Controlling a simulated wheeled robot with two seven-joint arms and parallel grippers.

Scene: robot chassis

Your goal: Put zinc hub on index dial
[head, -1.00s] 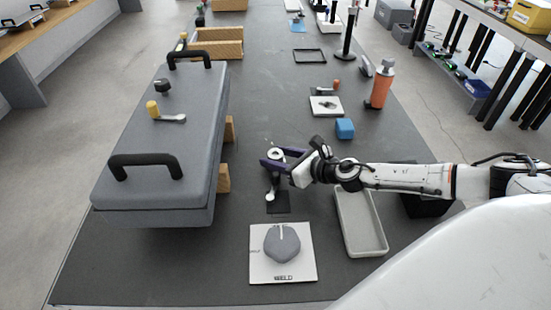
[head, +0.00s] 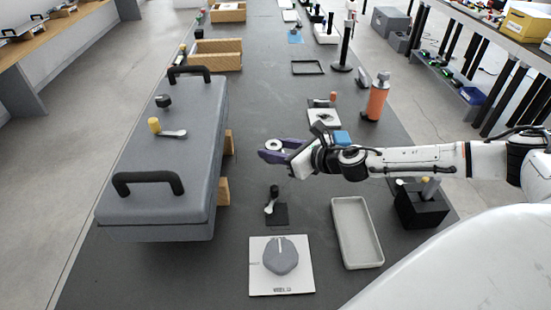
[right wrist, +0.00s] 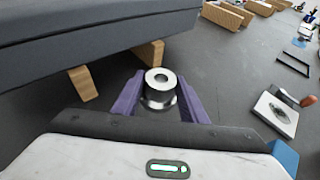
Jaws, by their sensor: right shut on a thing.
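A silver ring-shaped hub (head: 273,145) with a centre hole, likely the zinc hub, is between the purple fingers of my right gripper (head: 268,150). In the right wrist view the hub (right wrist: 160,86) is upright, gripped by the fingers (right wrist: 157,98) on both sides. A white plate (head: 281,285) at the front carries a grey knob with a pale pointer line (head: 281,257) and the word WELD. I cannot tell which is the index dial. My left gripper is out of view.
A large grey case (head: 165,150) with black handles stands on the left. A grey tray (head: 345,255) and a black block (head: 420,210) lie front right. A small lever stands on a dark square (head: 280,220). An orange bottle (head: 376,103) stands behind my right arm.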

